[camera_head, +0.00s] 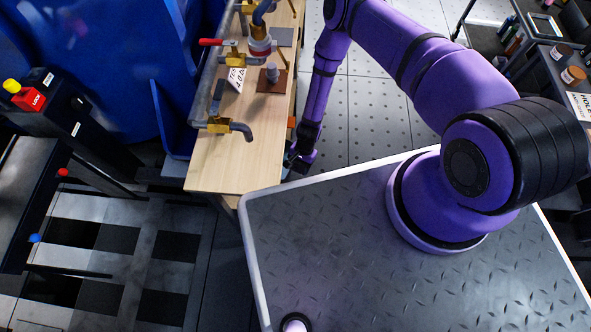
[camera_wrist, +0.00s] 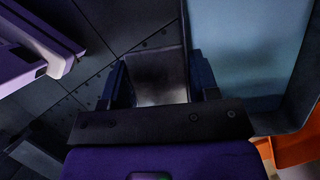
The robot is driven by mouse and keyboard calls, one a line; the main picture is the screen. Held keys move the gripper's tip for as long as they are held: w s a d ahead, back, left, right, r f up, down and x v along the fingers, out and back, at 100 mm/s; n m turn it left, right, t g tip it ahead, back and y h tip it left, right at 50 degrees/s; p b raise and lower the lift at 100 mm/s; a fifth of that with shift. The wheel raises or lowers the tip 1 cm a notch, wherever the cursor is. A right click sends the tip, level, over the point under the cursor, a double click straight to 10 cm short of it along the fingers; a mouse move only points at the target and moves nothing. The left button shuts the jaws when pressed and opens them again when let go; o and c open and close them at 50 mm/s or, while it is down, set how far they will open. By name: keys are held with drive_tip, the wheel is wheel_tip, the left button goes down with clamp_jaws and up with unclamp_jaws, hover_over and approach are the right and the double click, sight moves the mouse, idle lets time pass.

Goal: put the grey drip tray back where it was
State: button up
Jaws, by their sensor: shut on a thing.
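In the head view, my gripper (camera_head: 298,161) is low beside the right edge of the wooden bench, partly hidden by the arm. In the wrist view, the two dark blue fingers of my gripper (camera_wrist: 160,82) are on either side of a grey, flat-walled piece, which looks like the grey drip tray (camera_wrist: 158,68). Its lower part is lit and its upper part is dark. The gripper is shut on it. The tray cannot be made out in the head view.
The wooden bench (camera_head: 215,165) carries pipework with a red-handled valve (camera_head: 212,42), a brown plate (camera_head: 272,86), a sign (camera_head: 235,78) and a grey square (camera_head: 283,36). An orange part (camera_wrist: 295,148) and a pale blue panel (camera_wrist: 245,50) are close by. Tiled floor (camera_head: 365,115) lies right of the bench.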

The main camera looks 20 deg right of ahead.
drive_tip(key=shift+w+a, duration=0.2)
drive_tip(key=shift+a, duration=0.4)
drive_tip(key=shift+a+f, duration=0.15)
drive_tip(key=shift+f, duration=1.6)
drive_tip(key=shift+f, duration=0.1)
drive_tip(key=o, duration=1.3)
drive_tip(key=shift+v, duration=3.85)
